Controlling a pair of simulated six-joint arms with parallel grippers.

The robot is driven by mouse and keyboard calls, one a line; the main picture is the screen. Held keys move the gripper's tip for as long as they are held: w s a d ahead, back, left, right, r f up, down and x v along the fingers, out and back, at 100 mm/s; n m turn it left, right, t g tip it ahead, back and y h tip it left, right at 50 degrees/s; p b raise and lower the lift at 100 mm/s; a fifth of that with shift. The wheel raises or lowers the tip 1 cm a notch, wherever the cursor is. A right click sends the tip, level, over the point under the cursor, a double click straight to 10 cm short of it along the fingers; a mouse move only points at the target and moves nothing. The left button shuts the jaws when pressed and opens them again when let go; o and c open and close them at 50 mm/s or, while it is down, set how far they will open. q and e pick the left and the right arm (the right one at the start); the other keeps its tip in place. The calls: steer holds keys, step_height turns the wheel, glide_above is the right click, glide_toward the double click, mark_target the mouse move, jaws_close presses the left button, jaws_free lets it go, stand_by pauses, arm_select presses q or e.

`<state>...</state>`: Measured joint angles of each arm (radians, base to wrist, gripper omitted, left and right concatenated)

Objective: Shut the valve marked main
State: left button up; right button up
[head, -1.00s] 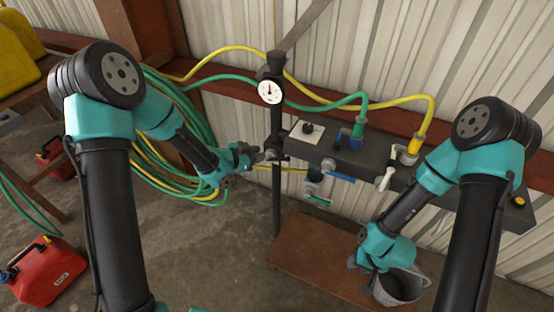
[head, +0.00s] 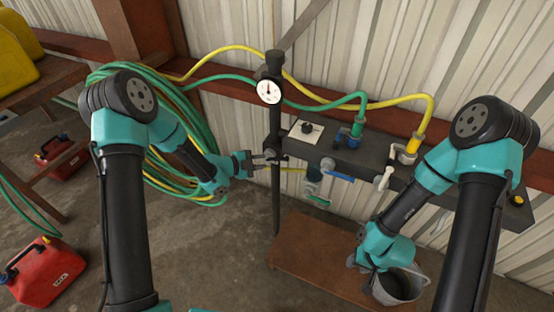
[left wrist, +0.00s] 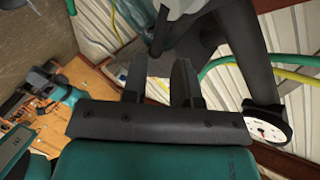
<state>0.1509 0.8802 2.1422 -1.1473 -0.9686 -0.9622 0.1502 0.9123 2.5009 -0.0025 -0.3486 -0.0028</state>
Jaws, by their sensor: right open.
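A black standpipe (head: 276,195) with a round white gauge (head: 269,91) stands at the wall, left of a dark manifold box (head: 400,160). The box carries a blue lever (head: 339,177), a white lever (head: 385,179) and a black knob on a white plate (head: 307,129); a green lever (head: 317,200) hangs lower. I cannot read which is marked main. My left gripper (head: 270,158) is open at the standpipe's fitting, below the gauge. In the left wrist view its fingers (left wrist: 160,80) are apart, near dark pipework. My right gripper (head: 362,266) is open beside a grey bucket (head: 400,287).
A green hose (head: 225,79) and a yellow hose (head: 330,104) run along the wall to the box; a coil (head: 140,160) hangs behind my left arm. A low wooden bench (head: 310,262) stands below. Red cans (head: 45,272) are at left.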

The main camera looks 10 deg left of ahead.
mark_target(275, 159)
arm_select(q)
steer(key=x, duration=0.7)
steer(key=shift+w+d, duration=0.1)
steer(key=shift+d, duration=0.05)
jaws_close()
